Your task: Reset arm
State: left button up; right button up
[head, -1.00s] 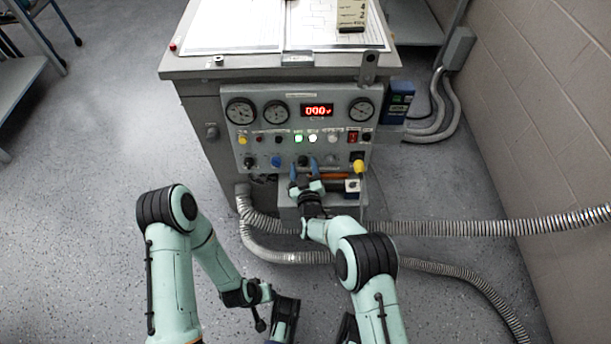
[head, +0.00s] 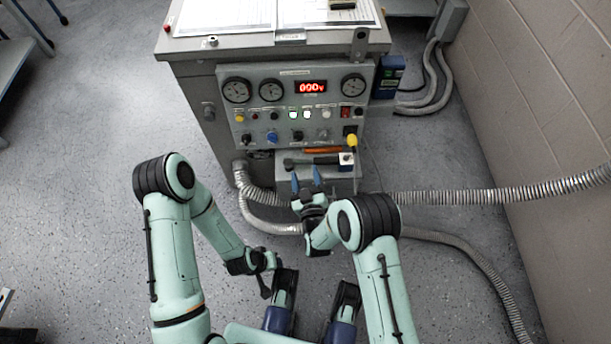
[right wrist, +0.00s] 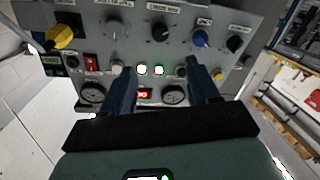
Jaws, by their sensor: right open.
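My right gripper (head: 306,180) is open and empty, its two blue fingers pointing at the front of the grey control panel (head: 313,104). It is apart from the panel, in front of the shelf below it. In the right wrist view the open fingers (right wrist: 163,90) frame the panel, which appears upside down, with nothing between them. My left arm is bent, and its wrist end (head: 262,262) is low in the middle of the head view. The left fingers cannot be made out clearly.
The panel carries gauges, knobs and a red display (head: 311,87). A tool with an orange handle (head: 322,150) lies on the ledge below it. Ribbed conduits (head: 480,196) run right across the floor. A block wall (head: 540,110) stands at right. The left floor is mostly clear.

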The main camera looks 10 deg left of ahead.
dwell(0.4)
